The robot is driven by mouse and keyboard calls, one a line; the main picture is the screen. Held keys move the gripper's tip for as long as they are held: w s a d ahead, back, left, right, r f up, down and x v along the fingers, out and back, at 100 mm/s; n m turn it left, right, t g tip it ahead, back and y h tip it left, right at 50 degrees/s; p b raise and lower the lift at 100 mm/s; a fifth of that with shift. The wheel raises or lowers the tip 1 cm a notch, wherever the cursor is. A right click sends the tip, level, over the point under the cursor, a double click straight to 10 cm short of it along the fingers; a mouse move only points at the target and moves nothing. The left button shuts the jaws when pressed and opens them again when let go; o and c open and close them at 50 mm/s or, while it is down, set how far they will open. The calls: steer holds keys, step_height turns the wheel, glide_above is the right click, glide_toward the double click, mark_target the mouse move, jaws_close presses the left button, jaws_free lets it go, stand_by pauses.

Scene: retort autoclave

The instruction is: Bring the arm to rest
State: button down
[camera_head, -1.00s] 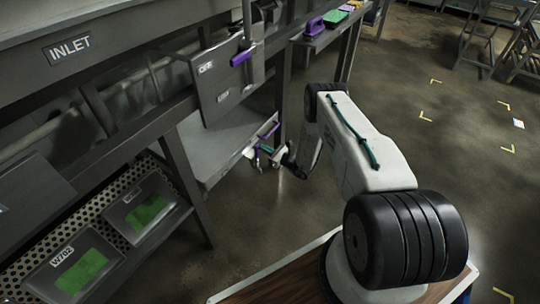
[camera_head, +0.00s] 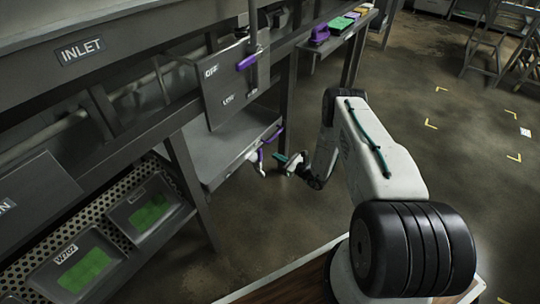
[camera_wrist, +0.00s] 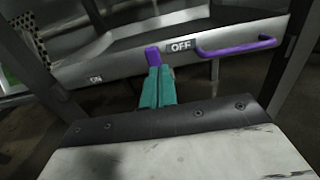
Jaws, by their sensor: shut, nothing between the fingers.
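My gripper (camera_head: 284,161) is at the end of my white arm, low beside the steel bench's lower shelf in the head view. In the wrist view my gripper (camera_wrist: 157,88) shows two teal fingers together with nothing between them. A purple lever handle (camera_head: 271,137) hangs at the shelf's edge, close to my gripper's left but with a gap in the head view. In the wrist view the purple bent handle (camera_wrist: 240,48) lies to the right of the fingers, and a purple block-like end (camera_wrist: 152,56) shows just beyond their tips. I cannot tell whether the fingers touch it.
A panel marked OFF (camera_head: 228,84) with a purple handle (camera_head: 250,60) hangs above. Bins with green contents (camera_head: 82,268) sit on the perforated rack at left. Coloured items (camera_head: 338,24) lie on a far shelf. The floor (camera_head: 450,180) at right is clear.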

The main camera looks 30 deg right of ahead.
steer(key=v, duration=0.8)
